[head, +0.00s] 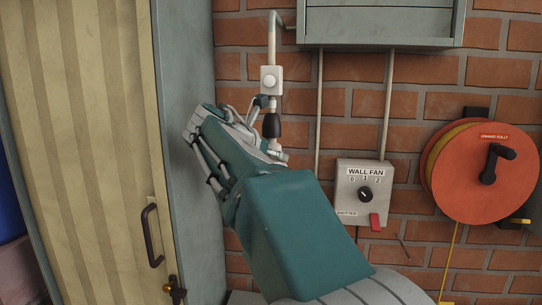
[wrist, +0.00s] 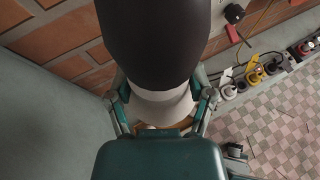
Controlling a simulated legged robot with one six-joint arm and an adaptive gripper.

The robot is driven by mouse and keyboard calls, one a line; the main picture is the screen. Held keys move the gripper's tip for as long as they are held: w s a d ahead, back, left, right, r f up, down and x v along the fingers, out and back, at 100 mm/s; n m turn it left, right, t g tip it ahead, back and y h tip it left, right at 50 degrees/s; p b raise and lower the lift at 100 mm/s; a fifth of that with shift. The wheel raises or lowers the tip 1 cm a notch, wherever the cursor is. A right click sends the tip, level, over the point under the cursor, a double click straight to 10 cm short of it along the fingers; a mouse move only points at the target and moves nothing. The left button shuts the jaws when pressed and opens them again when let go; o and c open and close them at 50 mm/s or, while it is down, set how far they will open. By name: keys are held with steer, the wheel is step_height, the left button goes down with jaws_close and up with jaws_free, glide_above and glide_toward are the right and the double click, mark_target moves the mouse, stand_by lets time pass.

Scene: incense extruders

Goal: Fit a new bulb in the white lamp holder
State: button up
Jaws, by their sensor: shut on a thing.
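The white lamp holder assembly hangs from a pipe on the brick wall in the head view, with a white box (head: 269,80) at its top. Below it hangs a dark, bell-shaped part (head: 271,126), which fills the top of the wrist view (wrist: 155,35). Under the dark part is a white piece (wrist: 163,106), tapering downward; I cannot tell whether it is the bulb or part of the holder. My gripper (wrist: 165,94) is shut on this white piece, a finger on each side.
A grey cabinet side (head: 185,150) stands close on the left. To the right are a wall fan switch box (head: 348,194) and an orange reel (head: 463,180). A grey box (head: 380,20) is above. In the wrist view, several small items line a bench (wrist: 270,75) above checkered floor (wrist: 275,125).

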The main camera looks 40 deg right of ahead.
steer(key=shift+f, duration=0.35)
steer(key=shift+n+t, duration=0.4)
steer(key=shift+n+t+y, duration=0.3)
steer(key=shift+n+t, duration=0.1)
steer(key=o, duration=1.1)
steer(key=shift+w, duration=0.1)
steer(key=shift+o, duration=0.2)
steer(key=shift+r, duration=0.2)
steer(key=shift+a+r, duration=0.1)
steer(key=shift+a, duration=0.15)
steer(key=v, duration=1.1)
steer(key=shift+a, duration=0.25)
